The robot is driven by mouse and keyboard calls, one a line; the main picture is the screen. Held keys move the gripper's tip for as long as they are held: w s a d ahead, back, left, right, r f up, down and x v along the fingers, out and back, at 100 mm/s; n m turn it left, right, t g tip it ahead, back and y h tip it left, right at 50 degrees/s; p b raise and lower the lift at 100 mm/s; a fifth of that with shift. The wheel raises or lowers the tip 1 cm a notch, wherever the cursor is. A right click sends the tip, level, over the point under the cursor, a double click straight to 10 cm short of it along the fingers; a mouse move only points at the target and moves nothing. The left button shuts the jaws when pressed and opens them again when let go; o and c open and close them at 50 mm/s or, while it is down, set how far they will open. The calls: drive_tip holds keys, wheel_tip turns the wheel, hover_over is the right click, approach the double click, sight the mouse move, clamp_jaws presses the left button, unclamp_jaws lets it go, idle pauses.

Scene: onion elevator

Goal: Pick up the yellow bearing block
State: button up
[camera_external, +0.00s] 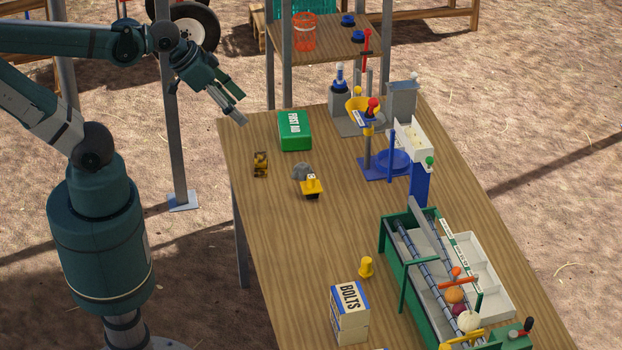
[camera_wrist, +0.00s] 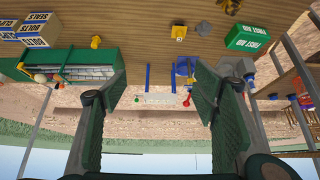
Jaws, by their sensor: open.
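A yellow block with a pale round centre, which looks like the bearing block (camera_external: 312,187), sits on the wooden table beside a grey lump (camera_external: 302,172). In the wrist view the yellow block (camera_wrist: 179,32) is small, near the top middle, beyond my fingers. My gripper (camera_external: 236,98) is raised near the table's far left corner, behind and left of the block. Its two green fingers (camera_wrist: 160,90) stand wide apart with nothing between them. The wrist view is upside down.
A green first aid box (camera_external: 295,131) and a small yellow-black object (camera_external: 261,164) stand near the block. A yellow knob-like piece (camera_external: 366,267), bolts boxes (camera_external: 349,312) and a green sorting trough (camera_external: 392,262) are nearer the front. A blue stand (camera_external: 378,167) is right. The table's left middle is clear.

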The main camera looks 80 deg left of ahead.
idle(0.4)
drive_tip(key=c, duration=0.5)
drive_tip(key=n+g+b, duration=0.7)
drive_tip(key=n+b, duration=0.1)
drive_tip(key=n, duration=0.7)
hover_over(262, 154)
wheel_tip(262, 154, down, 29)
drive_tip(key=shift+r, duration=0.2)
drive_tip(key=shift+a+f, duration=0.15)
drive_tip(key=shift+f, duration=0.1)
drive_tip(key=shift+f, duration=0.15)
